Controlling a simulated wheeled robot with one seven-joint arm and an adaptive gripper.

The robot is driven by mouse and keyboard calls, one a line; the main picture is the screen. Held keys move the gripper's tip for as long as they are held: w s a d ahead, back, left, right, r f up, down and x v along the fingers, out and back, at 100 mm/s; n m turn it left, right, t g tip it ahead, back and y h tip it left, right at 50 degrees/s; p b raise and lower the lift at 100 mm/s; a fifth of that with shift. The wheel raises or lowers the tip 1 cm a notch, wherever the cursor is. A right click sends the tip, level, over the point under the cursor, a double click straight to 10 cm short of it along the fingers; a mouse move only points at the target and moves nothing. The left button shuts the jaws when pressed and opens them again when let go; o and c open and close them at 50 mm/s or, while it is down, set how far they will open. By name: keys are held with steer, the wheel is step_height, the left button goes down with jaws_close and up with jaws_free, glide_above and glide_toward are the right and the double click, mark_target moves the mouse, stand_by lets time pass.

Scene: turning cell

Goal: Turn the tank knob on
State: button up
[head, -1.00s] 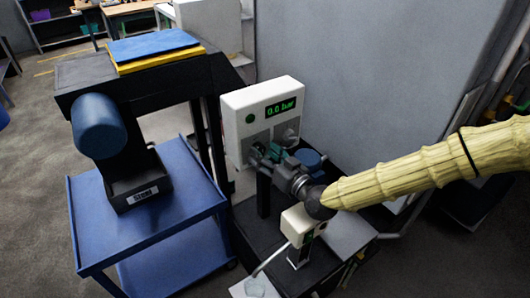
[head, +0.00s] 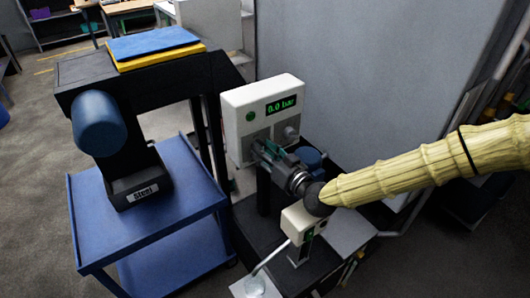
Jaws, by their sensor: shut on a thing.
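A white control box (head: 238,122) stands behind the black stand, its green display (head: 281,104) reading 0.0 bar. A green round light or button (head: 250,116) is at the left of its front. Two grey plates sit below the display. The right one carries a grey knob (head: 291,132), which is in plain view. My gripper (head: 262,149) is at the left plate, its fingers close together and shut on the left knob. The fingers hide most of that knob, so its setting cannot be seen. I cannot read which knob is the tank knob.
A blue round object (head: 311,156) is right of my gripper. A blue cart (head: 150,232) with a black machine and blue cylinder (head: 98,124) is at left.

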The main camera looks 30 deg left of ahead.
steer(key=shift+f+m+t+b, duration=0.15)
steer(key=shift+m+t+b, duration=0.25)
steer(key=shift+m+b, duration=3)
steer(key=shift+f+m+t+b, duration=0.3)
steer(key=shift+m+b, duration=0.9)
steer(key=shift+m, duration=4.4)
steer(key=shift+r, duration=0.2)
steer(key=o, duration=1)
steer(key=shift+o, duration=0.2)
steer(key=shift+d, duration=0.1)
steer(key=v, duration=1.1)
steer(key=shift+d, duration=0.4)
